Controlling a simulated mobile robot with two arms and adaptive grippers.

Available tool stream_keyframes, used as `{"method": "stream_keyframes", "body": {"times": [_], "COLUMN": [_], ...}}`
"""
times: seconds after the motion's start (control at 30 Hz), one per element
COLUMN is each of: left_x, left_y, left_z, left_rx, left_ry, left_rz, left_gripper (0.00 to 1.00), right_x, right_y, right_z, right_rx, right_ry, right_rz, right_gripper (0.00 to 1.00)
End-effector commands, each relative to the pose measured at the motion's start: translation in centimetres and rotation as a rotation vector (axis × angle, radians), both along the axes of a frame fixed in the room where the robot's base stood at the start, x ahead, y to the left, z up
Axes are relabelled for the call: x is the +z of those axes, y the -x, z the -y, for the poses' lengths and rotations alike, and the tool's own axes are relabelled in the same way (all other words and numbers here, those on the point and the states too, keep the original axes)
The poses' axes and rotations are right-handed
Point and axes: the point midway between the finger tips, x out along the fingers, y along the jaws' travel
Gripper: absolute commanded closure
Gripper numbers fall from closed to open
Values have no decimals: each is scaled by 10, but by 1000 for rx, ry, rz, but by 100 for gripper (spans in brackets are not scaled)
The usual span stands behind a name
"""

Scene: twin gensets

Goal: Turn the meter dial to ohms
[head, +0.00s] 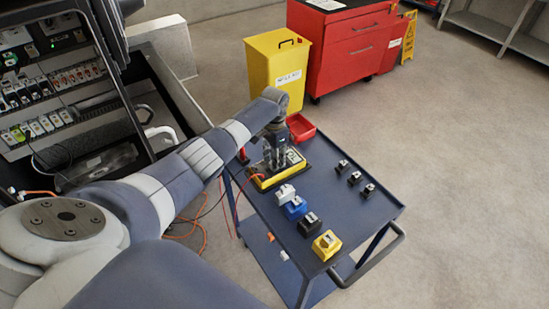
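The meter (264,183) is a yellow-edged device lying on the far left part of the blue cart top, with an orange lead running from its near side. My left arm reaches across from the left, and my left gripper (273,163) points down at the meter's face. The gripper covers part of that face, so the dial and its setting are hidden or too small to read. I cannot tell whether the fingers are open, shut or touching the dial. My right gripper is not in view.
The blue cart (350,225) also carries white, blue, black and yellow blocks, several small black pieces and a red tray (300,127). An open electrical cabinet (60,100) stands at left. A yellow bin (277,70) and red tool cabinet (345,45) stand behind. Floor at right is clear.

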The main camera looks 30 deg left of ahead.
Motion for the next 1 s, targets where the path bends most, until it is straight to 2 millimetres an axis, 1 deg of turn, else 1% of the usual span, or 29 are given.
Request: {"method": "stream_keyframes", "body": {"times": [0.17,0.5,0.6,0.7,0.8,1.0], "left_x": [18,89,104,114,118,119], "left_y": [-1,-1,-1,-1,0,0], "left_z": [0,-1,-1,0,0,0], "left_rx": [-1,0,0,0,0,0], "left_ry": [0,-1,-1,-1,-1,-1], "left_rz": [5,6,4,4,1,1], "left_gripper": [68,68,68,68,68,68], "right_x": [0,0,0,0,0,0], "right_y": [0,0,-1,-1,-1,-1], "right_z": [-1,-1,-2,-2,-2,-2], "right_rx": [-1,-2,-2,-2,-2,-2], "right_ry": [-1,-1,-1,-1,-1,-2], "right_rz": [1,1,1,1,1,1], "right_gripper": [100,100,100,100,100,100]}}
